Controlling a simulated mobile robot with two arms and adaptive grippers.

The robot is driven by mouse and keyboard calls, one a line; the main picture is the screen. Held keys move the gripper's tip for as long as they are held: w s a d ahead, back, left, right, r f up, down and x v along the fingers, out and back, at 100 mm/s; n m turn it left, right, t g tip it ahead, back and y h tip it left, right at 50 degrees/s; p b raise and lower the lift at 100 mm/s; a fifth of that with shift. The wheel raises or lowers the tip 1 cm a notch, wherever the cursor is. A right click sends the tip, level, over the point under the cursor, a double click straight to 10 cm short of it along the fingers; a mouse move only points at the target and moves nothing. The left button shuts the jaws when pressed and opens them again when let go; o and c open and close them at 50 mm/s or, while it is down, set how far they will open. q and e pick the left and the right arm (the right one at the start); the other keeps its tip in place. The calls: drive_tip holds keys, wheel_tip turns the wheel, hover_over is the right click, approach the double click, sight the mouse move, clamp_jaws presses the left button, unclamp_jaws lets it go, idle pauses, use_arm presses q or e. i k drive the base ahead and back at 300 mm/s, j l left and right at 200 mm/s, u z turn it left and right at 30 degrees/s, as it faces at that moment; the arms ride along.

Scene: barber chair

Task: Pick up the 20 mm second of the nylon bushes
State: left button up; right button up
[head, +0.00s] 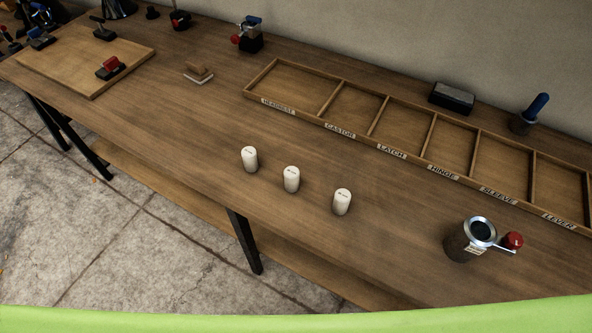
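Three white nylon bushes stand upright in a row near the front of the wooden bench. The left bush (249,160), the middle bush (291,180) and the right bush (342,202) look much alike in size. Each has small dark marking on its top, too small to read, so I cannot tell which is the 20 mm one. They stand apart with bare wood between them. Neither of my grippers shows in the head view.
A compartment tray (320,118) with labels such as CASTOR and LATCH lies empty behind the bushes. A dark cylinder with a red-knobbed lever (462,244) stands at right. A wooden board (75,62) holds tools at far left. A green surface (300,318) crosses the bottom edge.

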sight(342, 197)
drive_tip(key=k+j+z, duration=0.1)
drive_tip(key=z, duration=0.35)
drive_tip(key=k+z, duration=0.25)
drive_tip(key=z, duration=0.25)
